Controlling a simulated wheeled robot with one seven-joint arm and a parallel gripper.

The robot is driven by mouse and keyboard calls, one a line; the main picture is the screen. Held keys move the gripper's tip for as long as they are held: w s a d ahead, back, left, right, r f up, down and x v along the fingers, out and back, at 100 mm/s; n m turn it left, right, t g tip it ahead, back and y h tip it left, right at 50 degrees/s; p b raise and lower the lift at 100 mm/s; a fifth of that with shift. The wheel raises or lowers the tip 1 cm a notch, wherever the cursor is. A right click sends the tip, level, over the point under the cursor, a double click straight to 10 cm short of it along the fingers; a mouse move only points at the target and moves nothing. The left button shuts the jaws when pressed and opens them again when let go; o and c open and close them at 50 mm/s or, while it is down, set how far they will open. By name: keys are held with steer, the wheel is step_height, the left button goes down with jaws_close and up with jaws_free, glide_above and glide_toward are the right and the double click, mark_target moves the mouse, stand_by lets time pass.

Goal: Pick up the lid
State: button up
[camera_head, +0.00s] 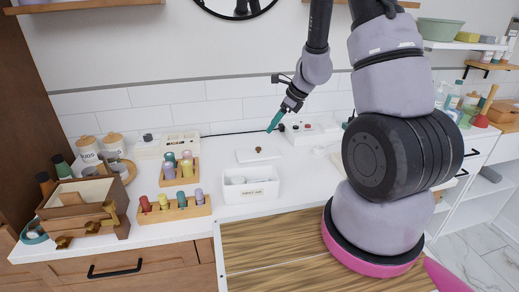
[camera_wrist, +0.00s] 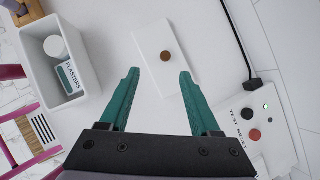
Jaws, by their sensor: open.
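The lid (camera_head: 258,154) is a flat white rectangle with a small round brown knob, lying on the white counter behind the white box. In the wrist view the lid (camera_wrist: 178,75) lies ahead of and partly between the fingertips, with its knob just beyond them. My gripper (camera_head: 275,122) has teal fingers and is above the counter, a little right of the lid. In the wrist view my gripper (camera_wrist: 159,72) is open, with nothing held between its fingers.
An open white box (camera_head: 250,187) holds a white container and a plasters pack. Wooden holders with coloured pegs (camera_head: 172,208) stand left. A wooden organiser (camera_head: 82,210) stands farther left.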

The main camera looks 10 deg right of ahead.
mark_target(258, 148)
steer(key=shift+m, duration=0.5)
steer(key=f, duration=0.2)
steer(key=w+a+f, duration=0.1)
steer(key=f, duration=0.1)
steer(key=w+f, duration=0.1)
steer(key=f, duration=0.1)
steer(key=shift+w+a+f, duration=0.15)
steer(key=shift+w+f, duration=0.1)
steer(key=shift+f, duration=0.1)
steer(key=x, duration=0.5)
steer(key=shift+w+a+f, duration=0.2)
steer(key=shift+a, duration=0.05)
jaws_close()
